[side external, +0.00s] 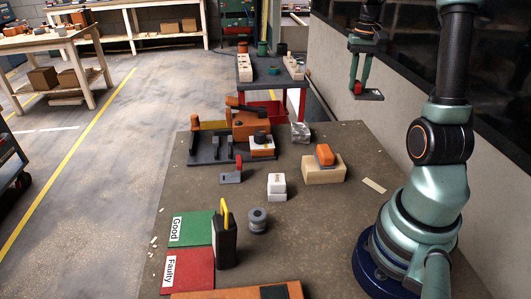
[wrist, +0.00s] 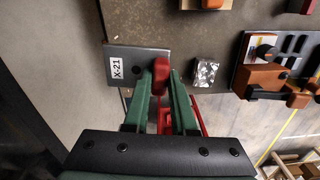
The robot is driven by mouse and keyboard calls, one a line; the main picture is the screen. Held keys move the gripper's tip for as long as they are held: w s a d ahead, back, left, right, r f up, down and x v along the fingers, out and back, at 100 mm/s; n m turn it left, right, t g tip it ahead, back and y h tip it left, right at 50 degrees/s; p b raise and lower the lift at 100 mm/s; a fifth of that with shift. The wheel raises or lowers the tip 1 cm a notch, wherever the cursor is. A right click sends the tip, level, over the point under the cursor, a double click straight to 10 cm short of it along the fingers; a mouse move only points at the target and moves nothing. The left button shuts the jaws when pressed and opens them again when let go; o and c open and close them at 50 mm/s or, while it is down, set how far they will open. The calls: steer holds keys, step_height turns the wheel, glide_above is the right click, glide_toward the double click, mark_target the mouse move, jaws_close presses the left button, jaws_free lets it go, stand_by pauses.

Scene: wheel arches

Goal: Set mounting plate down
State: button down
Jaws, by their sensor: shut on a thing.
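The mounting plate (wrist: 137,66) is a flat grey plate with a white "X-21" label and a red grip (wrist: 161,72). My gripper (wrist: 166,92) is shut on this red grip, with a green finger on either side. In the side view my gripper (side external: 358,86) points down and the plate (side external: 369,96) hangs roughly level in the air near the table's far right corner. A green "Good" mat (side external: 197,226) and a red "Faulty" mat (side external: 202,270) lie at the table's left edge. The fingers hide part of the grip.
On the brown table (side external: 330,225) stand an orange machine (side external: 249,124), a similar red-handled plate (side external: 231,177), a crumpled silvery block (side external: 300,132), a beige block with an orange top (side external: 323,168), a white block (side external: 277,187) and a black case (side external: 225,242). The right middle is mostly clear.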

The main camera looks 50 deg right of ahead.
steer(key=w+a+n, duration=0.5)
steer(key=w+a, duration=0.3)
steer(key=a, duration=0.3)
steer(key=w+a+n, duration=0.4)
steer(key=w+a, duration=0.4)
steer(key=a, duration=0.3)
steer(key=s+a+n, duration=0.3)
steer(key=a+n, duration=0.8)
steer(key=a, duration=2)
steer(key=f, duration=1.4)
steer(key=shift+w+d, duration=0.15)
steer(key=shift+d, duration=0.1)
steer(key=shift+f, duration=2.45)
steer(key=shift+f, duration=0.1)
steer(key=c, duration=0.7)
jaws_free()
steer(key=shift+c, duration=0.2)
